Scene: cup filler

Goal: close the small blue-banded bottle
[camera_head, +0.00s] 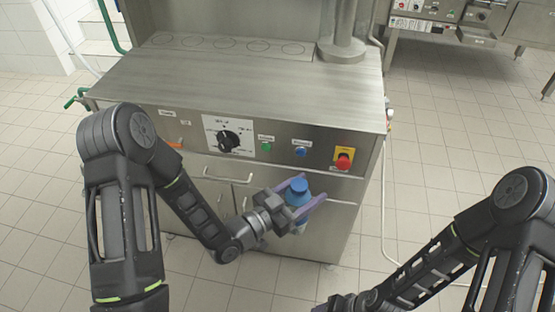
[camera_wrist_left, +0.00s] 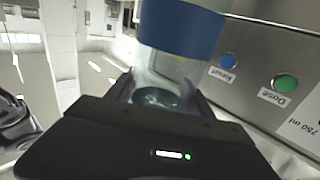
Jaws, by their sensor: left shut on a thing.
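The small blue-banded bottle (camera_head: 296,197) is upright or nearly so in my left gripper (camera_head: 309,189), in front of the machine's front face. Its upper part is blue in the head view. In the left wrist view a wide blue band (camera_wrist_left: 180,28) shows above a clear lower part, and the bottle's top is cut off by the frame edge. My left gripper is shut on the bottle, with one finger on each side. My right gripper is at the bottom edge of the head view, largely cut off, and its fingers cannot be made out. I see no separate cap.
The steel machine (camera_head: 240,85) has a flat, bare top with several ring marks at the back. Its front carries a dial (camera_head: 229,141), a green button (camera_head: 266,147), a blue button (camera_head: 300,152) and a red emergency knob (camera_head: 343,161).

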